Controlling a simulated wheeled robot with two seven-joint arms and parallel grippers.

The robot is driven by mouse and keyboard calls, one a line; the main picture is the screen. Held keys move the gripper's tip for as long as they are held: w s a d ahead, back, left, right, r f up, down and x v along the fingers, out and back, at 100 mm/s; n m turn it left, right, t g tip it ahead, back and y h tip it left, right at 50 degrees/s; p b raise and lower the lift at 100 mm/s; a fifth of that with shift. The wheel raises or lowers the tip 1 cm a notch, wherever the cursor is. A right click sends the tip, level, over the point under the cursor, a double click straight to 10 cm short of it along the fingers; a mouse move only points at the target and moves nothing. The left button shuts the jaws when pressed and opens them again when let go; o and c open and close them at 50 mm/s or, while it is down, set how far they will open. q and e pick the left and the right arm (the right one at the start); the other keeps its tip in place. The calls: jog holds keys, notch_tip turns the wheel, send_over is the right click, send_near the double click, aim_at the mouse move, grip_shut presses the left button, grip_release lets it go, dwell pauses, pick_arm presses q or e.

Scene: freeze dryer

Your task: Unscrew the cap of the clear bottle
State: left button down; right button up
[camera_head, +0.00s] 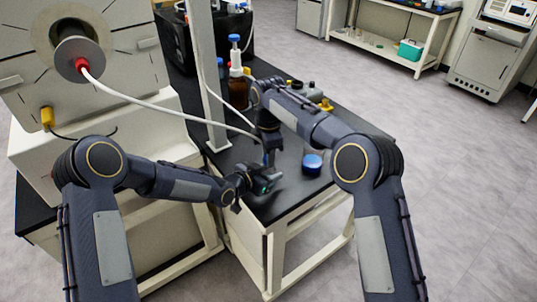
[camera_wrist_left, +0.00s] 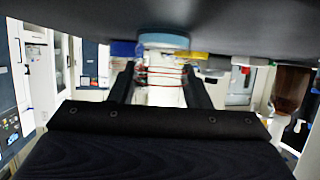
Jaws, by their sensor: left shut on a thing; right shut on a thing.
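The clear bottle is mostly hidden in the head view behind my two grippers at the bench's front. In the left wrist view, which is upside down, clear glass with red lines (camera_wrist_left: 163,72) shows between the fingers, and a pale blue round base (camera_wrist_left: 163,40) meets the dark bench top. My left gripper (camera_head: 264,185) comes in from the left and is shut around the bottle; its fingers also show in the left wrist view (camera_wrist_left: 160,85). My right gripper (camera_head: 269,155) points down just above it, shut at the bottle's top. The cap is hidden from view.
A blue-lidded jar (camera_head: 312,164) stands on the black bench top (camera_head: 345,140) just right of the grippers. A brown bottle (camera_head: 238,92) with a white and blue top stands behind. A white post (camera_head: 207,80) and a white hose (camera_head: 150,104) are to the left.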

jog(key=n, duration=2)
jog(key=o, duration=1.1)
jog(key=shift+r, duration=0.1)
